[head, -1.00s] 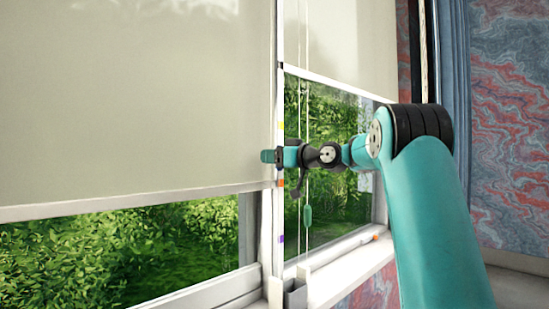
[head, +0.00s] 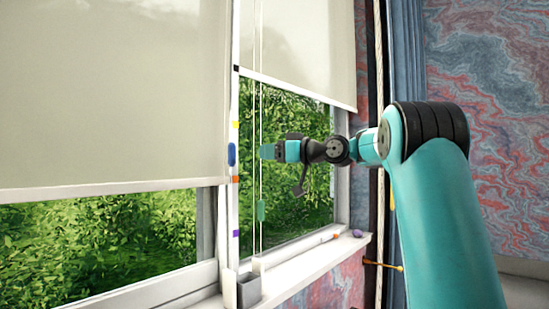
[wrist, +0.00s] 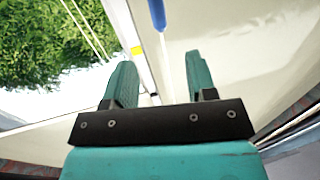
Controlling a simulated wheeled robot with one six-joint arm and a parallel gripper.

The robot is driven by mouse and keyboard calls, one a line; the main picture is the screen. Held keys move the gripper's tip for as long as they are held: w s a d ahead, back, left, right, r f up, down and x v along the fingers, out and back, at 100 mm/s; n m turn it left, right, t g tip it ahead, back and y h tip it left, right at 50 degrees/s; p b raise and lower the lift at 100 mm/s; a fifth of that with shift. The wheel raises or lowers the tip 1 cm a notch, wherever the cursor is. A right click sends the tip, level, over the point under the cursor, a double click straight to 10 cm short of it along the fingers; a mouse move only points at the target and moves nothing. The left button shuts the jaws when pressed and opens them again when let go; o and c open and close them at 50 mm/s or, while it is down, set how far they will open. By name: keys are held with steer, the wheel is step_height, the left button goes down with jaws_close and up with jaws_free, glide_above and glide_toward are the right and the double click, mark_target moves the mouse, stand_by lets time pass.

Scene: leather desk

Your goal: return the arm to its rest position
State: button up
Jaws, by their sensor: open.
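My teal arm reaches in from the right in the head view. My gripper (head: 267,151) is at window height, in front of the right pane and just right of the hanging blind cords in the picture. In the wrist view my gripper (wrist: 160,78) has its two teal fingers apart, with nothing held between them. A blue piece (head: 231,154) is on the white upright strip, left of the gripper and apart from it. It also shows in the wrist view (wrist: 157,14), beyond the fingers.
A large lowered blind (head: 110,95) covers the left window; a second blind (head: 310,50) covers the upper right pane. A grey holder (head: 248,291) stands at the sill (head: 310,282). A blue curtain (head: 408,45) hangs right.

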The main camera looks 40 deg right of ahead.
steer(key=shift+s+d, duration=0.3)
steer(key=shift+s, duration=0.35)
steer(key=shift+d, duration=0.1)
steer(key=s+a+f+g+y, duration=0.1)
steer(key=s+a+f+g, duration=0.15)
steer(key=a+f, duration=0.45)
steer(key=s+a+f+n+g, duration=0.1)
steer(key=a+f+g, duration=0.15)
steer(key=a, duration=0.85)
steer(key=s+a+f+g+y, duration=0.1)
steer(key=s+a+f+g, duration=0.2)
steer(key=a, duration=0.6)
steer(key=s+a+f+n+g+h, duration=0.1)
steer(key=s+a+f+g, duration=0.3)
steer(key=s+f, duration=0.4)
steer(key=s+a+f+n+g+h, duration=0.1)
steer(key=s+a+f+g, duration=0.4)
steer(key=s, duration=1.2)
step_height(320, 180, down, 3)
steer(key=shift+f+h+p, duration=0.2)
steer(key=shift+h+p, duration=0.15)
steer(key=shift+h, duration=0.45)
